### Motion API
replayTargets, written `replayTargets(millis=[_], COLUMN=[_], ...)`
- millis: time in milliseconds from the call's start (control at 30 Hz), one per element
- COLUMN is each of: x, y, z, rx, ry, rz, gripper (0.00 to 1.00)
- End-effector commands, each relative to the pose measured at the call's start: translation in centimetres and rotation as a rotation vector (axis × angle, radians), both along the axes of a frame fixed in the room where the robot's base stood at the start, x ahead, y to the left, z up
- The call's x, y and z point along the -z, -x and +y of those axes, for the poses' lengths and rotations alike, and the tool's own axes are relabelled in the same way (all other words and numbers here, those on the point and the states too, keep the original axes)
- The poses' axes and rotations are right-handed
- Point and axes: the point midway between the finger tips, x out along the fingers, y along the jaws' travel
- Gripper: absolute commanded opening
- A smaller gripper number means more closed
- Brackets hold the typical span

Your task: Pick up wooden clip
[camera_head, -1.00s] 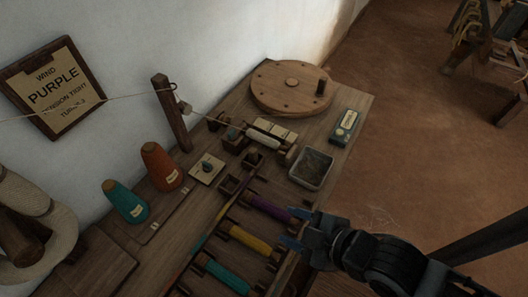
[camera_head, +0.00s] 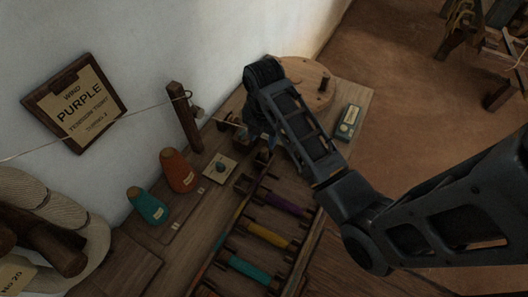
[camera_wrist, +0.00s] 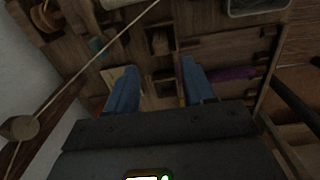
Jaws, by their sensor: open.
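My gripper (camera_wrist: 158,66) is open in the wrist view, its two blue fingers apart with nothing between them but the bench below. In the head view my gripper is mostly hidden by my own arm. I cannot clearly pick out a wooden clip. Small dark wooden holders on the bench show in the wrist view, one (camera_wrist: 159,40) just ahead of the fingertips. Another holder (camera_head: 243,183) shows in the head view. A pale square plate (camera_head: 219,168) with a dark knob lies left of my gripper. My arm covers part of the bench.
Orange (camera_head: 177,171) and teal (camera_head: 147,205) cones stand at left. Purple (camera_head: 287,204), yellow (camera_head: 268,235) and teal (camera_head: 249,268) bobbins lie in a rack. A round wooden disc (camera_head: 309,78) is behind my arm.

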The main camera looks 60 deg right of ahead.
Motion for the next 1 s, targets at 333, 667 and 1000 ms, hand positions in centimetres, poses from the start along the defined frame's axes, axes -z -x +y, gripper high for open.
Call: replayTargets(millis=[333,667,1000], x=[2.3,6.6,7.3], y=[0.0,0.1,0.1], z=[-0.4,-0.5,-0.5], rx=[-0.023,-0.022,-0.023], ry=[-0.008,-0.008,-0.007], rz=[0.020,0.019,0.017], gripper=[0.53,0.53,0.53])
